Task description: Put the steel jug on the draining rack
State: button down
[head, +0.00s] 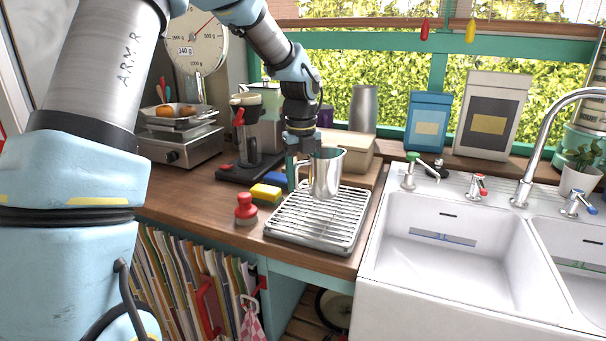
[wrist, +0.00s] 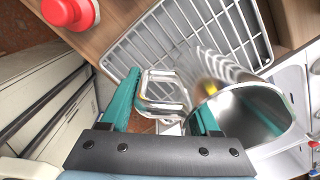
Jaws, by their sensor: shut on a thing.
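The shiny steel jug (head: 327,176) is upright over the back part of the draining rack (head: 308,232). I cannot tell whether its base touches the wires or is slightly above them. My gripper (head: 298,170) points down at the jug's left side and is shut on its handle. In the wrist view the jug's handle (wrist: 163,92) lies between the two teal fingers, with the jug's open mouth (wrist: 245,115) to the right. The white wire grid of the rack (wrist: 160,45) shows behind, empty in its visible part.
A red-knobbed object (head: 246,208) stands left of the rack, with a yellow and a blue sponge (head: 265,193) near it. A beige box (head: 346,148) is close behind the jug. The white sink (head: 450,250) is to the right. The rack's front is clear.

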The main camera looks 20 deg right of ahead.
aim_at(302, 161)
jog(key=shift+f, duration=0.9)
jog(key=shift+f+b, duration=0.4)
jog(key=shift+f, duration=0.3)
jog(key=shift+f, duration=0.25)
jog(key=shift+c, duration=0.2)
grip_release()
jog(key=shift+r, duration=0.1)
notch_tip(302, 161, up, 11)
jog(key=b, duration=0.2)
jog(key=shift+a+f+b, duration=0.15)
jog(key=shift+f+b, duration=0.05)
jog(key=shift+b, duration=0.1)
jog(key=shift+c, duration=0.4)
